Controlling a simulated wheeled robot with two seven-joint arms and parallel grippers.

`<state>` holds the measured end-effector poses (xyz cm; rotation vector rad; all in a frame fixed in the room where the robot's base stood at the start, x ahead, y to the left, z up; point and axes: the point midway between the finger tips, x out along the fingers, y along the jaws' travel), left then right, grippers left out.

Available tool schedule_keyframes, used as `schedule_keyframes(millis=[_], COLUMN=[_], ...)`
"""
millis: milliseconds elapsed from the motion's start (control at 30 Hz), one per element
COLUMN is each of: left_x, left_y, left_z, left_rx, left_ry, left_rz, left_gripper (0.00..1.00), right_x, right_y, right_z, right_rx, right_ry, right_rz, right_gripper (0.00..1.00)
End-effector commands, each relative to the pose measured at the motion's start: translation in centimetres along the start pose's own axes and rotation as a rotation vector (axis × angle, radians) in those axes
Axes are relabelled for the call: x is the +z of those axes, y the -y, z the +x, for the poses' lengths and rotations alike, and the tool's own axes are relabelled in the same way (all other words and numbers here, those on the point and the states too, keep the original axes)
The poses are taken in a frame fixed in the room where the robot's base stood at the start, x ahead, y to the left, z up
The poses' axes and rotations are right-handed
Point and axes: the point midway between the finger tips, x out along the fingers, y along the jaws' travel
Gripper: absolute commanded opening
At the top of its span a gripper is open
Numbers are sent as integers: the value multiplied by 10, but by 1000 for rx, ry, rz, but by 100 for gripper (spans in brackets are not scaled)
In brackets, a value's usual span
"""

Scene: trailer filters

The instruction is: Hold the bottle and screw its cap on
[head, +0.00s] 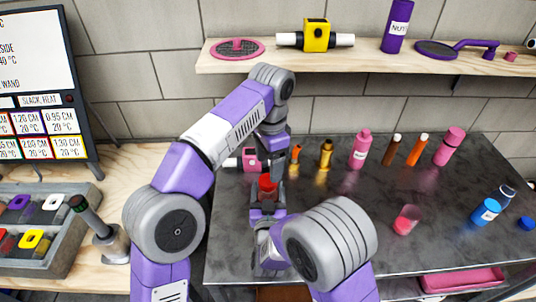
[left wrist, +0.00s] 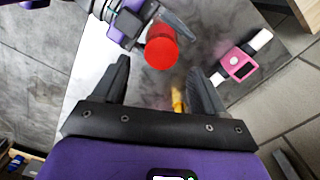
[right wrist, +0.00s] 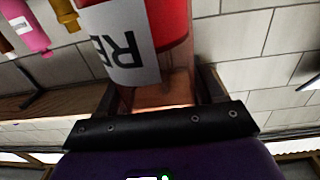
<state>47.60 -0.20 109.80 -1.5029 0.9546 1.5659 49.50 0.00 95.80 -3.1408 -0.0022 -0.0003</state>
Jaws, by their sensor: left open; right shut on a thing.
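The bottle (right wrist: 130,55) has a white label with large dark letters, and only part of it shows in the right wrist view. My right gripper (head: 268,204) is shut on the bottle and holds it above the counter. A red cap-like top (head: 266,187) shows above that gripper in the head view. The left wrist view shows its round red end (left wrist: 161,53) from above. I cannot tell how firmly the red top is seated. My left gripper (left wrist: 163,82) is open and empty above it, with the red top ahead between its fingers and apart from them.
Several bottles stand along the back of the dark counter (head: 330,235), including a gold one (head: 326,157) and a pink one (head: 361,150). A pink device (head: 249,160) lies behind my grippers. A pink cup (head: 406,220), blue bottle (head: 486,212) and blue cap (head: 527,223) are at right.

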Motion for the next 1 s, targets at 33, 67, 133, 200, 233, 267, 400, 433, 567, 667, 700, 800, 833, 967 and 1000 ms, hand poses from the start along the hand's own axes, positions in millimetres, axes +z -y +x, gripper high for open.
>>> schedule_keyframes(millis=[33, 67, 133, 200, 233, 267, 400, 433, 567, 667, 700, 800, 833, 967, 1000], left_x=[0, 0, 0, 0, 0, 0, 1, 1, 1, 2, 2, 2, 2, 2, 2], left_y=[0, 0, 0, 0, 0, 0, 0, 0, 0, 1, 1, 0, 0, 1, 1], left_z=[-2, -2, -4, -6, -6, -7, -11, -12, -15, -18, -18, -20, -20, -21, -21], left_rx=[-3, -3, -2, -3, -3, -2, -1, 0, 3, 5, 7, 10, 11, 12, 12], left_ry=[-2, -2, -5, -8, -10, -11, -18, -20, -28, -33, -35, -38, -38, -40, -40], left_rz=[-99, -161, -308, -453, -515, -578, -869, -930, -1178, -1332, -1382, -1474, -1494, -1541, -1546], left_gripper=[71, 71, 71, 71, 71, 71, 71, 71, 71, 71, 71, 71, 71, 71, 71], right_x=[-1, -1, -1, -1, -1, -1, -1, -1, -1, -1, -1, -1, -1, -1, -1], right_y=[0, 0, 0, 0, 0, 0, 0, 0, 0, 0, 0, 0, 0, 0, 0], right_z=[0, 0, 0, 0, 0, 0, 0, 0, 0, 0, 0, 0, 0, 0, 0], right_rx=[0, 0, 0, 0, 0, 0, 0, 0, 0, 0, 0, 0, 0, 0, 0], right_ry=[-2, -2, -2, -2, -2, -2, -2, -2, -2, -2, -2, -2, -2, -2, -2], right_rz=[1, 1, 1, 1, 1, 1, 1, 1, 1, 1, 1, 1, 1, 1, 1], right_gripper=[0, 0, 0, 0, 0, 0, 0, 0, 0, 0, 0, 0, 0, 0, 0])
